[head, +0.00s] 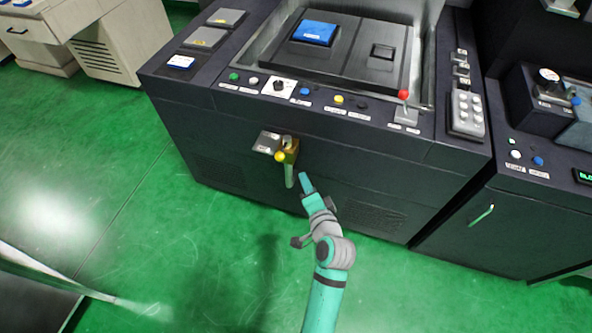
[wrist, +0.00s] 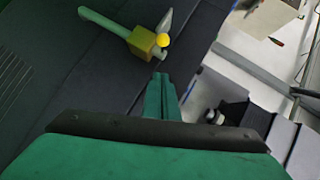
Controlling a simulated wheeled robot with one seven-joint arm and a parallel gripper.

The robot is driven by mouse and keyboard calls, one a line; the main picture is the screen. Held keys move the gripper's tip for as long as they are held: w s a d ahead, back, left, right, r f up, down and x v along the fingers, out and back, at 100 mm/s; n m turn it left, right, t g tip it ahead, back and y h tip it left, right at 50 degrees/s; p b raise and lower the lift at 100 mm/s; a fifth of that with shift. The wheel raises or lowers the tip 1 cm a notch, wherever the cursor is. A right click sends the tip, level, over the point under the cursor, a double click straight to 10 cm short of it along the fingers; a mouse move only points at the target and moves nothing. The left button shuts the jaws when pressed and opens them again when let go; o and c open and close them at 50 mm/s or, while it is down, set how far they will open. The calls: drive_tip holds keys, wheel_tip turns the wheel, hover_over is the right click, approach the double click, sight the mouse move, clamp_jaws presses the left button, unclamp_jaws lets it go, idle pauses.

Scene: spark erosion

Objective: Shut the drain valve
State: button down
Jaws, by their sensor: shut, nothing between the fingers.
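The drain valve (head: 291,153) is a brass block on the front of the dark machine, with a pale pipe (head: 289,177) hanging below it. A yellow knob (head: 280,157) sits at its left front side. In the wrist view the brass block (wrist: 141,42), yellow knob (wrist: 162,40) and pipe (wrist: 106,23) show ahead of my fingers. My gripper (head: 305,178) is shut and empty, just right of the pipe and below the block. In the wrist view its fingertips (wrist: 161,78) stop short of the knob, with a visible gap. The lever's full shape is too small to tell.
A small grey label plate (head: 267,142) is beside the valve. Above it runs a control panel with buttons, a dial (head: 279,86) and a red-tipped lever (head: 404,97). A second dark cabinet (head: 500,232) stands right. The green floor (head: 150,220) is open at left front.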

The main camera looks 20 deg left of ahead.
approach(283, 149)
drive_tip(key=w+d, duration=0.2)
drive_tip(key=shift+w+a+f, duration=0.1)
drive_tip(key=shift+a+f, duration=0.3)
drive_tip(key=shift+a, duration=0.45)
drive_tip(key=shift+w+a+f, duration=0.1)
drive_tip(key=shift+a+f, duration=0.25)
drive_tip(key=shift+a, duration=0.5)
drive_tip(key=shift+w+d, duration=0.1)
drive_tip(key=shift+w, duration=0.05)
drive_tip(key=shift+h, duration=0.3)
